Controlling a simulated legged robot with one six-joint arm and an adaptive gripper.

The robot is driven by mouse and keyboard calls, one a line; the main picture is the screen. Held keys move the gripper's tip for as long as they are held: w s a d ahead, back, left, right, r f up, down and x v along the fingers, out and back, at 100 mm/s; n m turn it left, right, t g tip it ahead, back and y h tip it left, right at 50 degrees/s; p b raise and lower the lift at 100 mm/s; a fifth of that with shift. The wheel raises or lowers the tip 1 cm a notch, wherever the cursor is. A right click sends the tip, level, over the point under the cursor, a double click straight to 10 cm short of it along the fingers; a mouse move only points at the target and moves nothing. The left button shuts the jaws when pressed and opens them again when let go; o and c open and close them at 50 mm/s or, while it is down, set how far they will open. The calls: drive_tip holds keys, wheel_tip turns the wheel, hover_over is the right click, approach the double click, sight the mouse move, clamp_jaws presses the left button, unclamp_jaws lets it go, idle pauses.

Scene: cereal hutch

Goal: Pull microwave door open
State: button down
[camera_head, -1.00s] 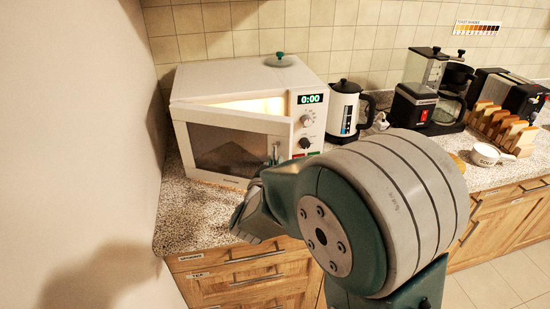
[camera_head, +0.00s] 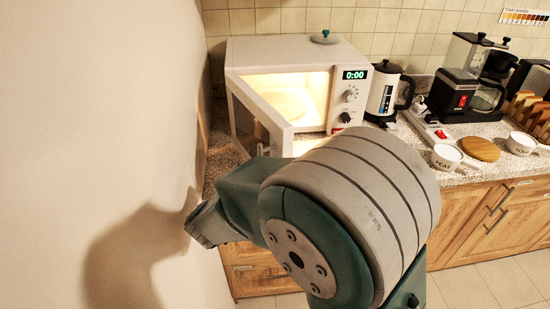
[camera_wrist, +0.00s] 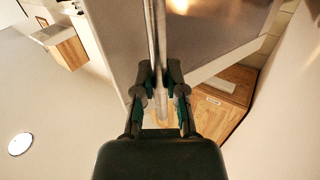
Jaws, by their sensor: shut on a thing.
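The white microwave (camera_head: 285,52) stands on the speckled counter, its lit inside showing a turntable. Its door (camera_head: 262,122) is swung well out toward the left, hinged on the left side. In the wrist view, my gripper (camera_wrist: 161,92) is shut on the microwave door handle (camera_wrist: 158,45), a slim metal bar that runs up between the fingers. The door panel (camera_wrist: 215,30) shows beside the bar.
A wall (camera_head: 120,100) stands close on the left of my arm. Right of the microwave are a kettle (camera_head: 384,92), a coffee maker (camera_head: 468,90), a round wooden board (camera_head: 480,149), and white pots marked PEAS (camera_head: 446,157) and SOUP (camera_head: 521,143). Wooden drawers (camera_head: 262,270) lie below the counter.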

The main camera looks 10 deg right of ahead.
drive_tip(key=shift+s+a+r, duration=0.1)
drive_tip(key=shift+s+a, duration=0.05)
drive_tip(key=shift+a, duration=0.45)
drive_tip(key=shift+d, duration=0.1)
drive_tip(key=c, duration=0.7)
unclamp_jaws()
wheel_tip(320, 180, up, 10)
drive_tip(key=shift+f, duration=0.1)
